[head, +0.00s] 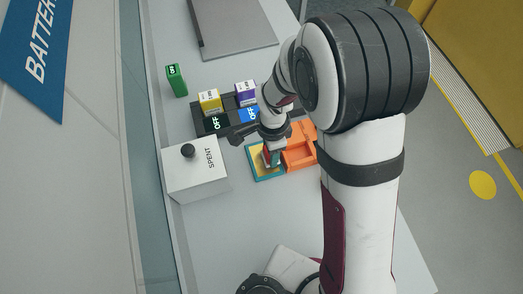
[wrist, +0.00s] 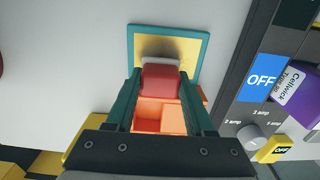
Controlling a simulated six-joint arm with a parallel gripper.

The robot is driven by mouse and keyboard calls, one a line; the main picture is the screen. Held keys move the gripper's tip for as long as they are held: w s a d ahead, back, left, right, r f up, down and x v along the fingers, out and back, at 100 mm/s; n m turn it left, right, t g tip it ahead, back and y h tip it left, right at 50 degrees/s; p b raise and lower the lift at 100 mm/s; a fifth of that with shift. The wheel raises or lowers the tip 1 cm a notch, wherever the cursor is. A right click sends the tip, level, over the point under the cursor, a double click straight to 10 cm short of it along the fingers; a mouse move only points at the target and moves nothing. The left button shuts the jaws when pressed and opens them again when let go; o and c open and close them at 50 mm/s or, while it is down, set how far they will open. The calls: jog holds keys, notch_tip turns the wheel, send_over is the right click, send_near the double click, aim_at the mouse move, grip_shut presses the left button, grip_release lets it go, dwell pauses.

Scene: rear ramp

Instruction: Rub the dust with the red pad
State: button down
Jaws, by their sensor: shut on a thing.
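The red pad (wrist: 160,80), with a pale layer on its far face, is clamped between the teal fingers of my gripper (wrist: 160,92). My gripper (head: 272,156) is over the yellow plate with a teal frame (head: 255,169) in the head view. In the wrist view the plate (wrist: 199,50) lies just beyond the pad. A dark, blurred smudge of dust (wrist: 157,46) shows on the plate beside the pad's far edge. The pad hides part of the plate, and I cannot tell whether it touches it.
An orange holder (head: 301,155) stands close right of the plate. A white SPENT box (head: 195,175) with a black knob is on the left. Behind is a dark charger panel (head: 199,125) with yellow and purple batteries. A green battery (head: 176,80) and grey laptop-like slab (head: 233,25) lie farther back.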

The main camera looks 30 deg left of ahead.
jog(key=shift+w+d+f, duration=0.1)
jog(key=shift+w+d, duration=0.05)
jog(key=shift+s+a+f, duration=0.2)
jog(key=shift+s+a, duration=0.35)
jog(key=shift+s+a+f, duration=0.15)
jog(key=shift+s+a, duration=0.4)
jog(key=shift+a+f, duration=0.1)
jog(key=shift+a, duration=0.5)
jog(key=shift+w+a, duration=0.2)
jog(key=shift+w, duration=0.1)
jog(key=shift+w+d, duration=1.35)
jog(key=shift+d, duration=0.1)
jog(key=shift+s+a, duration=1.4)
jog(key=shift+a, duration=0.05)
notch_tip(320, 180, up, 8)
